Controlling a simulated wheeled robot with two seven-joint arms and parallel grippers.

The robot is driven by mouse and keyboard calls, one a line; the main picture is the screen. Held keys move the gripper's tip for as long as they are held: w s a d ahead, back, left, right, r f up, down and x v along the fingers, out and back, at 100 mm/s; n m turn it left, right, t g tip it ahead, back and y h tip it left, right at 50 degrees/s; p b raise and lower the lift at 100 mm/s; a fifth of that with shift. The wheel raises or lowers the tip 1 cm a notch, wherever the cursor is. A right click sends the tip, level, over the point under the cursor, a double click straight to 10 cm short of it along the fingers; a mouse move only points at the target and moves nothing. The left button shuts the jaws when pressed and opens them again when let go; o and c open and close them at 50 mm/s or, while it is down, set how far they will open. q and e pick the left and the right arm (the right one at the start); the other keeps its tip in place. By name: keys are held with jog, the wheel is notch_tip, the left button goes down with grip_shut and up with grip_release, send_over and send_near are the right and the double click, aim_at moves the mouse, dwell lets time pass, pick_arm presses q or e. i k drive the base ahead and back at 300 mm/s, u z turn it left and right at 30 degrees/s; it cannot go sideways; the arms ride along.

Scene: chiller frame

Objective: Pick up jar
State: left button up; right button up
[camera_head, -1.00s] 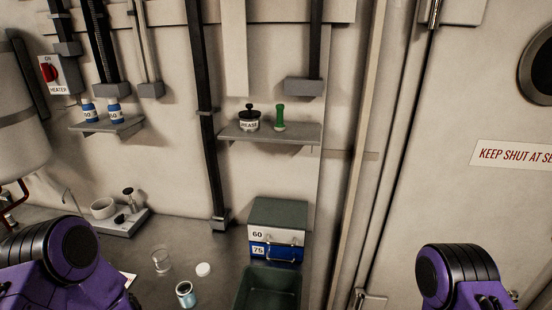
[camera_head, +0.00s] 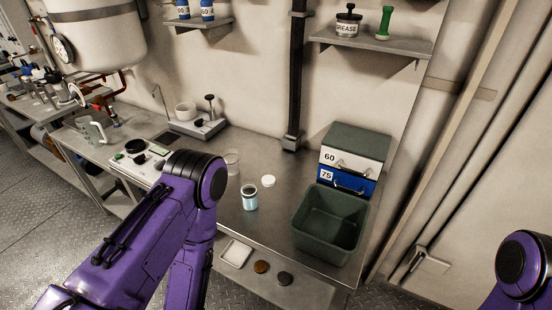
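A small jar (camera_head: 250,197) with pale blue contents stands upright on the metal bench (camera_head: 285,221), near the middle of the head view. A clear, empty-looking glass jar (camera_head: 232,163) stands behind it. A round white lid (camera_head: 268,181) lies flat just to the right. A jar labelled GREASE (camera_head: 347,22) stands on the upper right shelf. My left arm comes in at the lower left, in front of the bench and left of the blue jar. My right arm shows only at the right edge. Neither gripper's fingers can be seen.
A dark green bin (camera_head: 332,247) stands right of the jar, before a drawer box (camera_head: 354,158) marked 60 and 75. A white tray (camera_head: 236,254) and two small discs lie at the front. A balance-like device (camera_head: 197,124) stands at the back left.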

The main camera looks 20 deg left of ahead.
aim_at(250, 192)
jog(key=u, duration=1)
